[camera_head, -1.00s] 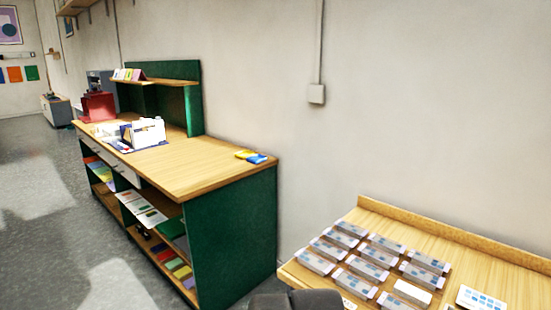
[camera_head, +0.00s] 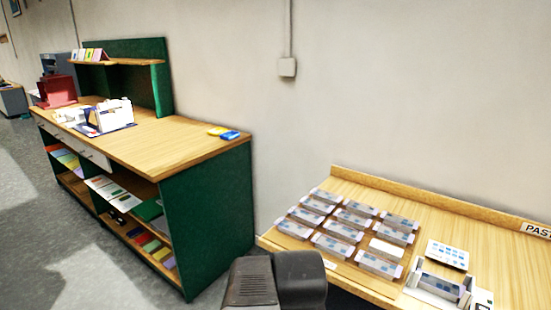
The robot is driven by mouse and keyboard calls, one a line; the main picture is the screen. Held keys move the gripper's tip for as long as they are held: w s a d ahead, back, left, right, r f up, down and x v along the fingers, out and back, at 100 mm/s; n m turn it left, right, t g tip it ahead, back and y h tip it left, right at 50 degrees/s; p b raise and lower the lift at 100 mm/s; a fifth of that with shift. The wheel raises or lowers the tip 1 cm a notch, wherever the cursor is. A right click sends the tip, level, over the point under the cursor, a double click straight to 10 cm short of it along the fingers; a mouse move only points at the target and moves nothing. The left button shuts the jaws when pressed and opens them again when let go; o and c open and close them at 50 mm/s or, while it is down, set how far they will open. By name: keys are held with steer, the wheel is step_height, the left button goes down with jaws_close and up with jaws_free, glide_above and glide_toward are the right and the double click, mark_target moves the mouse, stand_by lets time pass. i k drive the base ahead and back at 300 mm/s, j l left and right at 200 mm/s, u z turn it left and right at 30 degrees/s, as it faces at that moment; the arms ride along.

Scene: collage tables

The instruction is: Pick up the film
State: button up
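I cannot tell for certain which thing is the film. Several small clear-and-grey pieces with blue patches (camera_head: 340,229) lie in rows on the wooden table (camera_head: 500,233) at the right; they are too small to name surely. A white card with blue squares (camera_head: 447,254) lies to their right. My gripper's fingers do not show.
A green bench (camera_head: 215,205) with a wooden top stands at the left, holding a red device (camera_head: 57,91), a white box (camera_head: 115,113), and yellow and blue packets (camera_head: 229,135). A tray with a grey piece (camera_head: 437,287) is at the right table's front. Floor is clear at left.

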mark_target(428, 278)
steer(key=z, duration=1.5)
steer(key=i+j+z, duration=0.5)
steer(key=i+j, duration=0.3)
steer(key=j, duration=0.15)
